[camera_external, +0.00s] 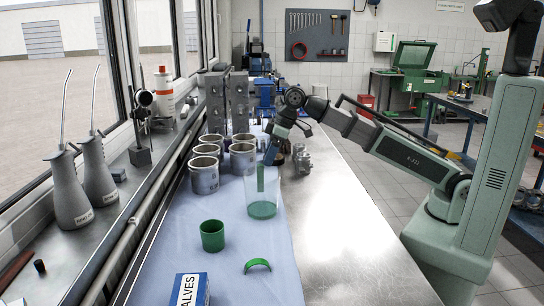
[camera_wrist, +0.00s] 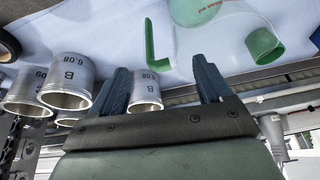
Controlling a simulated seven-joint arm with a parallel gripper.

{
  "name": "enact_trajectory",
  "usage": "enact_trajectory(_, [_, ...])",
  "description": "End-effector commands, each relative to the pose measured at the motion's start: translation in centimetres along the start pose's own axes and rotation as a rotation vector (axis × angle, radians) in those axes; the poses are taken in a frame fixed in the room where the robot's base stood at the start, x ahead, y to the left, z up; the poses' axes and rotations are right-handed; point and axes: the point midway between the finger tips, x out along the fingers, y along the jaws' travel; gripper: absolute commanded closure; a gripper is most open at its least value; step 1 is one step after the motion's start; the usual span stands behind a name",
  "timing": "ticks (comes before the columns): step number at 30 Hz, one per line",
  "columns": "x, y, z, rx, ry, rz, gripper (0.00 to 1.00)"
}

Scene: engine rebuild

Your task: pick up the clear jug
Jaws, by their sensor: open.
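The clear jug (camera_external: 276,190) stands upright on the blue cloth in the external view, with a green base and a green upright handle (camera_external: 261,178). In the wrist view, part of the clear jug (camera_wrist: 197,12) with red print is cut off by the top edge, and its green handle (camera_wrist: 149,45) points toward my fingers. My gripper (camera_external: 270,154) is just behind and above the jug in the external view. In the wrist view my gripper (camera_wrist: 163,80) has its two fingers wide apart, with no jug between them.
A green cup (camera_external: 212,236) and a green curved piece (camera_external: 257,265) lie nearer the camera, beside a blue VALVES box (camera_external: 190,289). Several metal cylinders (camera_external: 205,174) stand behind left of the jug. Bare steel bench (camera_external: 345,235) is clear at right.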

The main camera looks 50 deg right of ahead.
Motion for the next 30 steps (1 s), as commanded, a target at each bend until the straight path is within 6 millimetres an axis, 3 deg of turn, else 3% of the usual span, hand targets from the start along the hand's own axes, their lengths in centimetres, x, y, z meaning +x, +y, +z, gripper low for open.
enact_trajectory(14, [2.2, 0.1, 0.0, 0.000, 0.000, 0.000, 0.22])
enact_trajectory(24, [5.9, 0.1, 0.1, 0.000, -0.001, 0.000, 0.22])
enact_trajectory(30, [6.7, 0.1, 0.1, 0.000, -0.001, 0.000, 0.22])
